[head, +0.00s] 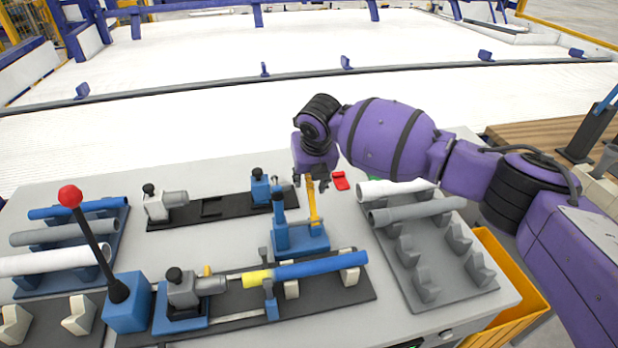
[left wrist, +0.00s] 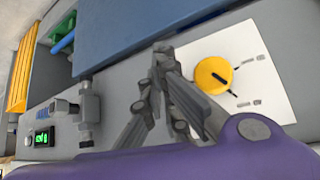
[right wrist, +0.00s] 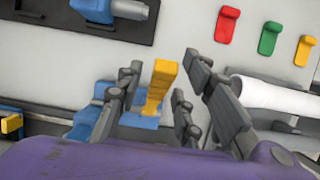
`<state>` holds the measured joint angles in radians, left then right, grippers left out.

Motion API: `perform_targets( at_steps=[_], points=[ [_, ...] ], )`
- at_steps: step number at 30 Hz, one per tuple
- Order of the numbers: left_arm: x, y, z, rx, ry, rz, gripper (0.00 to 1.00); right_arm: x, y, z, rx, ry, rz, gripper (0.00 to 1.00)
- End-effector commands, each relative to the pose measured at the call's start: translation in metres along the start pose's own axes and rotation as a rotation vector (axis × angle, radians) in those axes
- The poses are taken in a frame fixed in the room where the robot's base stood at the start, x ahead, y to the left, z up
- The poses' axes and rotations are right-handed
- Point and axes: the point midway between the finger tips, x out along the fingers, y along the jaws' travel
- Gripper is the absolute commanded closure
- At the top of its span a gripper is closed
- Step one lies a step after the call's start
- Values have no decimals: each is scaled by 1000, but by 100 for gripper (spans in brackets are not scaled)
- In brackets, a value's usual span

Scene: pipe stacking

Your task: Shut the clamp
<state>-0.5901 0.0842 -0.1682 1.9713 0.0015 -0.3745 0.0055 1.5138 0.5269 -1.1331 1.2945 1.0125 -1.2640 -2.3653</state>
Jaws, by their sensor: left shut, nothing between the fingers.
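The clamp (head: 300,238) has a blue base and an upright yellow lever (head: 313,208), standing near the middle of the bench. My right gripper (head: 311,182) is at the top of this lever, pointing down. In the right wrist view the yellow lever (right wrist: 163,80) rises between the spread fingers of my right gripper (right wrist: 163,66), with a gap visible on the right side. The blue base is partly hidden behind the fingers there. My left gripper (left wrist: 160,52) shows only in the left wrist view, shut and empty, beside a round yellow knob (left wrist: 213,75).
A blue pipe (head: 322,264) with a yellow end lies in the fixture in front of the clamp. A rack with a grey pipe (head: 417,210) and a white pipe (head: 398,188) stands on the right. A red-knobbed lever (head: 70,196) stands at left. A red piece (head: 340,181) lies behind.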

Motion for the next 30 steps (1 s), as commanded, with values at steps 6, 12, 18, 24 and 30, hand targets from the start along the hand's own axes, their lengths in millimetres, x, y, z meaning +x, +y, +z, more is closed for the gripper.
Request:
perform_targets(
  at_steps=[6, 12, 18, 24, 30],
  points=[
    [2, -1, -8, 1, 16, -1, 100, 2, 0, 0, -1, -1, 0, 66],
    [2, -1, -8, 0, 15, -1, 100, 2, 0, 0, 0, -1, 0, 81],
    [2, 0, -7, -1, 12, -1, 100, 2, 1, 0, 0, -1, 1, 100],
    [1, 1, -5, -2, 8, 1, 100, 2, 1, 0, 1, -1, 2, 100],
    [2, 2, -3, -2, 5, 2, 100, 3, 0, 3, 2, -10, 3, 100]
  ],
)
